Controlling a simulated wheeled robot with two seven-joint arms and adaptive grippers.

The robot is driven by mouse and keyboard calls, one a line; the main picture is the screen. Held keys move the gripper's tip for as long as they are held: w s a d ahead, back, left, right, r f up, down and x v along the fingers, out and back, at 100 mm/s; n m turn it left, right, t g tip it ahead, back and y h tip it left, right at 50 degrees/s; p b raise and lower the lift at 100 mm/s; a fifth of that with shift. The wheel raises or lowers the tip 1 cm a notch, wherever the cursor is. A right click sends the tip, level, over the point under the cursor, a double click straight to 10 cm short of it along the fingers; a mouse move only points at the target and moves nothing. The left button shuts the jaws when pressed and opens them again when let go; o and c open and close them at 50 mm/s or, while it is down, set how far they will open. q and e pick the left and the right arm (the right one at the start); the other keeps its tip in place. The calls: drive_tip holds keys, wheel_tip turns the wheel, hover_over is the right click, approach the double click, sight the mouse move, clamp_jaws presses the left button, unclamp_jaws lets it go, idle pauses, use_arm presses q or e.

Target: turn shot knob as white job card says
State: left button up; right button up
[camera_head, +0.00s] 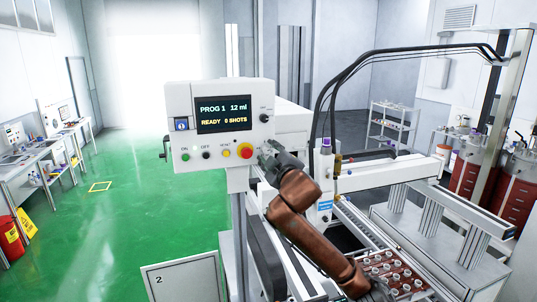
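The white control box (180,97) stands on a post at centre. Its display (223,114) reads "PROG 1 12 ml" and "READY 0 SHOTS". A small black knob (264,118) sits right of the display; its label is too small to read. My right gripper (267,152) is just below that knob, beside the red button (245,151), with its fingers small and partly hidden; I cannot tell if they are open. A white panel (190,285) with a dark border, marked "2", shows at the bottom left; I cannot tell whether it is the job card. My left gripper is not in view.
Green, black and yellow buttons line the box's lower edge. A conveyor (440,205) and a tray of small parts (393,273) lie at right, with black hoses (400,50) arching above. A bench (40,155) stands far left. Green floor between is clear.

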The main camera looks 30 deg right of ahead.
drive_tip(key=v, duration=1.2)
idle(0.4)
